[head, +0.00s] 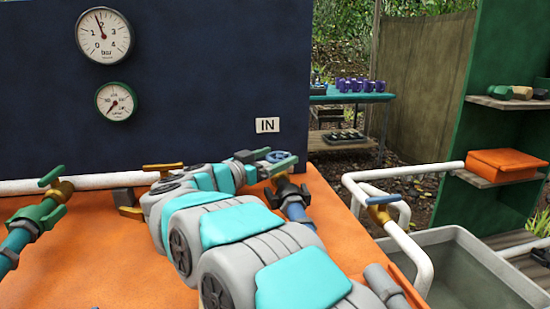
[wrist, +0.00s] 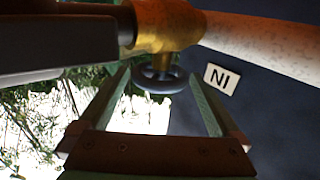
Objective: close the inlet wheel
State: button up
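The inlet wheel is a small blue round handwheel (head: 278,156) beside the "IN" label (head: 267,125) in the head view, partly hidden by my gripper. In the wrist view the wheel (wrist: 158,80) shows dark blue-grey, on a brass valve body (wrist: 165,25) joined to a pale pipe (wrist: 255,40). My gripper (head: 268,160) is at the wheel. In the wrist view its two green fingers (wrist: 157,88) are spread wide, with the wheel between their tips and a gap visible on both sides. I cannot tell how deep the wheel lies between them.
The dark blue panel (head: 200,90) with two gauges stands behind the orange deck (head: 75,255). A green-handled valve (head: 42,212) is at left. A blue-handled valve (head: 379,206) on white pipe stands right, by a grey tub (head: 470,235). An orange box (head: 505,164) sits on a shelf.

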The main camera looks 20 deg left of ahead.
aim_at(270, 160)
jog(key=v, duration=0.7)
jog(key=shift+s+a, duration=0.15)
jog(key=shift+s, duration=0.25)
